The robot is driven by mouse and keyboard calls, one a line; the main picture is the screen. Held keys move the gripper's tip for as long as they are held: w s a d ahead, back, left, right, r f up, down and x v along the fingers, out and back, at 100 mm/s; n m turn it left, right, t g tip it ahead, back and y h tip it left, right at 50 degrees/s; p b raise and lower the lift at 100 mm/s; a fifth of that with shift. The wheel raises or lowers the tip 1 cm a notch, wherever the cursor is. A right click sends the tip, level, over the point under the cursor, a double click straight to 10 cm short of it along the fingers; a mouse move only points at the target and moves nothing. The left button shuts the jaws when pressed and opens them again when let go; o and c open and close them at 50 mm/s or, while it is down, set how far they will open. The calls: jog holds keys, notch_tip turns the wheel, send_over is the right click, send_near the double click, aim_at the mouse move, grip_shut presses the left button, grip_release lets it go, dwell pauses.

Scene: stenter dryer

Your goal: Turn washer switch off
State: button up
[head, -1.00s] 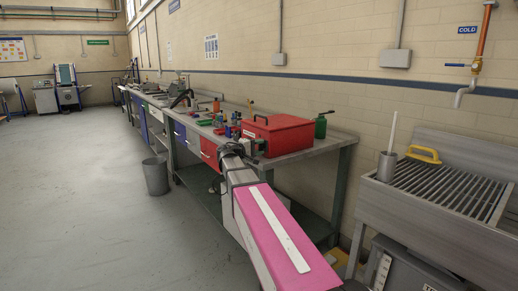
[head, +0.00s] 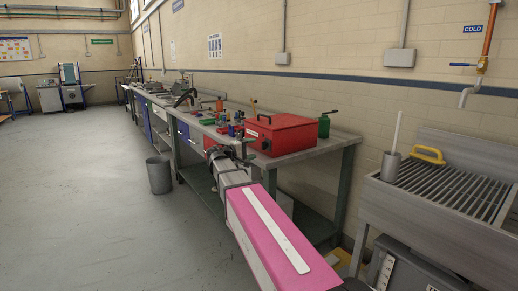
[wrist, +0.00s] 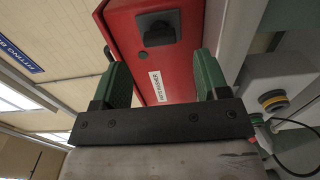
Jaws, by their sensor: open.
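A red box (head: 283,134) with a white label on its front stands on the workbench. In the wrist view the red box (wrist: 123,27) carries a black rotary knob (wrist: 158,29), a small greenish dot and a white label that seems to read "washer switch", seen turned. My gripper (wrist: 160,68) is open, its two green fingers apart and nothing between them. The knob lies beyond the fingertips, roughly between them in the picture, with no contact visible. In the head view my gripper (head: 238,150) is in front of and left of the red box.
The long workbench (head: 310,155) runs along the wall with tools and bottles, including a green can (head: 324,126). A grey bin (head: 159,175) stands on the floor. A slatted metal sink (head: 450,185) is at right. The floor at left is clear.

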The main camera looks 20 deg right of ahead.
jog(key=v, duration=0.4)
jog(key=shift+s+a, duration=0.15)
jog(key=shift+a, duration=0.25)
jog(key=s+d+f+g+y, duration=0.15)
jog(key=s+f+y, duration=0.3)
jog(key=f, duration=0.65)
jog(key=s+d+f+g+y, duration=0.15)
jog(key=s+f+y, duration=0.3)
jog(key=f, duration=0.65)
jog(key=s+a+f+m+g+y, duration=0.1)
jog(key=s+a+f+m+y, duration=0.1)
jog(key=s+f, duration=0.4)
jog(key=s+a+f+m+g+y, duration=0.1)
jog(key=s+a+f+y, duration=0.4)
jog(key=s+f+y, duration=0.1)
notch_tip(320, 180, down, 3)
jog(key=shift+s+r+m+g, duration=0.15)
jog(key=shift+s+m+g, duration=0.2)
jog(key=shift+s, duration=0.45)
